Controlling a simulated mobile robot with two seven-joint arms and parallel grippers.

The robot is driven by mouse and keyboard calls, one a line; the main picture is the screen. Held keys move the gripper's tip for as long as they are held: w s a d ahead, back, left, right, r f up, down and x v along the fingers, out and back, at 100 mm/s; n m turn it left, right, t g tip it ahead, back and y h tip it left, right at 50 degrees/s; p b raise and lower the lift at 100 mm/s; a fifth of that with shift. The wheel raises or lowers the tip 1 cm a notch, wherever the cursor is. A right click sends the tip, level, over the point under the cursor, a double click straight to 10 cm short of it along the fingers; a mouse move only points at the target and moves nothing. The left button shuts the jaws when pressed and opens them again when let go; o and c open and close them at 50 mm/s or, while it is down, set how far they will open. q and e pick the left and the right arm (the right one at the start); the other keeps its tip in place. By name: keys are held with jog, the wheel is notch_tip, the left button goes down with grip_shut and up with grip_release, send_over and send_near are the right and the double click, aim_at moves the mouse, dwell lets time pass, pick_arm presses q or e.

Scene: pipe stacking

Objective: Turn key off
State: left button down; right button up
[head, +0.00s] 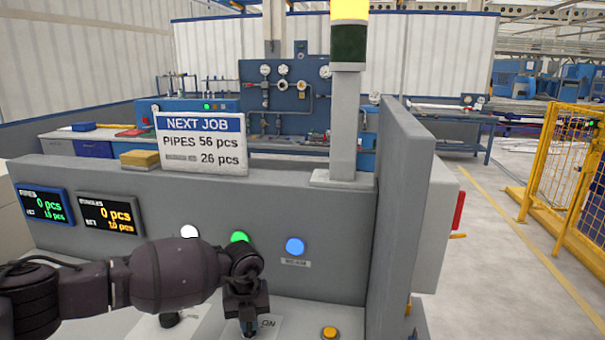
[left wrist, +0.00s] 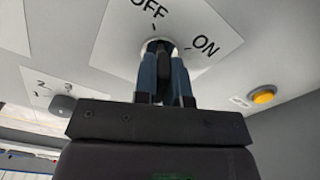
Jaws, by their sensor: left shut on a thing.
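The key switch (left wrist: 158,44) sits on a white plate (left wrist: 115,45) marked OFF and ON, in the left wrist view. Its light round collar shows behind the fingertips. My left gripper (left wrist: 166,66) is shut on the key, whose dark middle shows only in part between the two fingers. Which mark the key points to cannot be told. My right gripper is in neither view.
A yellow button (head: 329,333) is right of the plate, and a dark selector knob (head: 169,320) is to its left. White, green (head: 240,238) and blue (head: 295,246) round lights or buttons line the upright panel behind. A grey wall (head: 402,190) bounds the right side.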

pick_arm(q)
jog(key=shift+r+n+p, duration=0.15)
jog(key=shift+n+p, duration=0.85)
jog(key=shift+n, duration=0.6)
jog(key=shift+p, duration=0.35)
